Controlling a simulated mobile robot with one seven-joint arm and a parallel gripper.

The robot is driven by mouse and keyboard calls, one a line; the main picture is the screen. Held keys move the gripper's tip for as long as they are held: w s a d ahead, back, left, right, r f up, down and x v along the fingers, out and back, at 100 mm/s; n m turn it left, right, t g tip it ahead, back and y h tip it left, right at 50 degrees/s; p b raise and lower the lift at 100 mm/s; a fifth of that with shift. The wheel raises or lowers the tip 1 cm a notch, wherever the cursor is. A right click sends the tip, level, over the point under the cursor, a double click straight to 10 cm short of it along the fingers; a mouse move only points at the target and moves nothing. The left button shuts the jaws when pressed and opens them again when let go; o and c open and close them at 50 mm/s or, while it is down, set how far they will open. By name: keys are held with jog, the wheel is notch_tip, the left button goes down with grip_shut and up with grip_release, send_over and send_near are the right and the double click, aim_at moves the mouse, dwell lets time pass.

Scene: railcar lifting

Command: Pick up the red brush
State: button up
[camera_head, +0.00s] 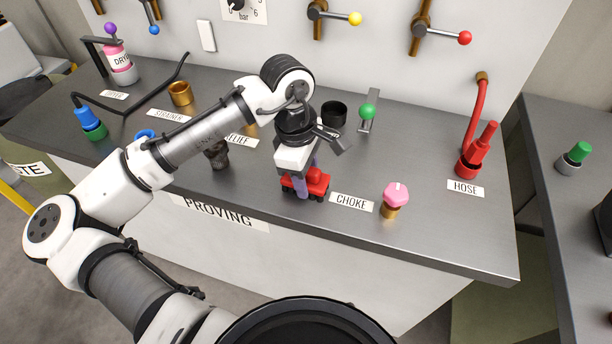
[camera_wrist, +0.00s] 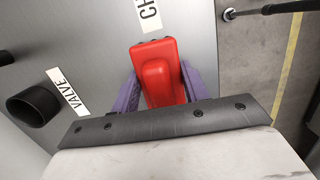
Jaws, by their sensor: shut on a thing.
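The red brush (camera_head: 318,180) is a blocky red body with dark tufts or feet below. It is at the front of the grey bench, left of the CHOKE label, and I cannot tell whether it touches the bench top. My gripper (camera_head: 306,178) points down over it, with its purple fingers on either side. In the wrist view, the red brush (camera_wrist: 160,72) sits between the two purple fingers of my gripper (camera_wrist: 160,90), which is shut on it. Its underside is hidden there.
The grey bench (camera_head: 440,235) has a CHOKE label (camera_head: 351,203) and a pink-topped brass knob (camera_head: 395,198) to the right. A black cup (camera_head: 334,114) and a green-knobbed lever (camera_head: 367,112) stand behind. A dark fitting (camera_head: 217,155) is to the left. A red hose fitting (camera_head: 475,155) stands at the right.

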notch_tip(320, 180, up, 20)
jog(key=b, duration=0.1)
dwell(0.4)
jog(key=o, duration=0.5)
jog(key=c, duration=0.3)
